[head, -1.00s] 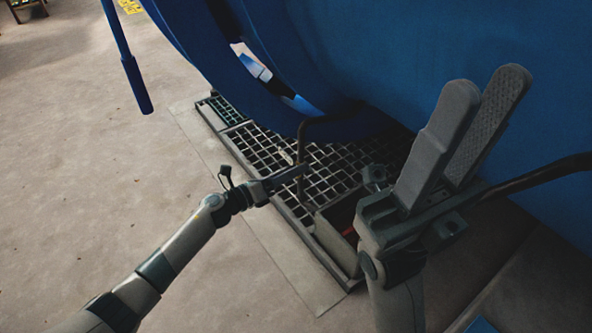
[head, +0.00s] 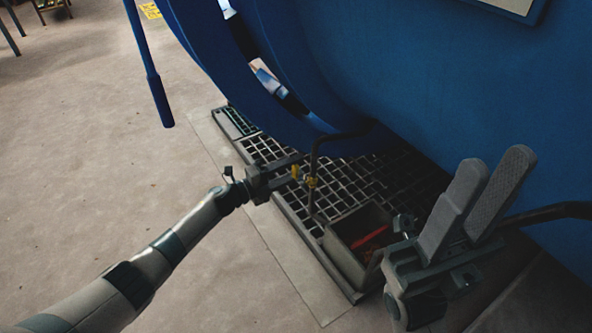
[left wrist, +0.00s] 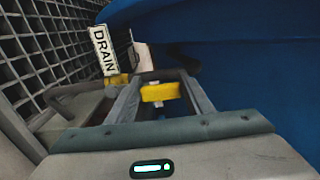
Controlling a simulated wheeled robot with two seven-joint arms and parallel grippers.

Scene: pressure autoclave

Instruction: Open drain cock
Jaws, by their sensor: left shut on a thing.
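The drain cock's yellow handle (head: 295,172) is held between the fingers of my left gripper (head: 283,170). In the left wrist view, the handle (left wrist: 160,92) sits crosswise between the two fingers (left wrist: 155,98). A white DRAIN tag (left wrist: 103,50) stands just left of it, with a second yellow part (left wrist: 117,80) at its foot. In the head view a yellow part (head: 311,182) is on the dark bent drain pipe (head: 316,150), right of the gripper. My right gripper (head: 492,165) is raised at the right, its fingers apart and empty.
The blue autoclave vessel (head: 440,90) fills the upper right. A floor grating (head: 265,150) lies beneath the pipe. An open grey box (head: 345,262) with a red thing (head: 370,237) inside stands at the grating's near end. The floor (head: 90,170) to the left is clear.

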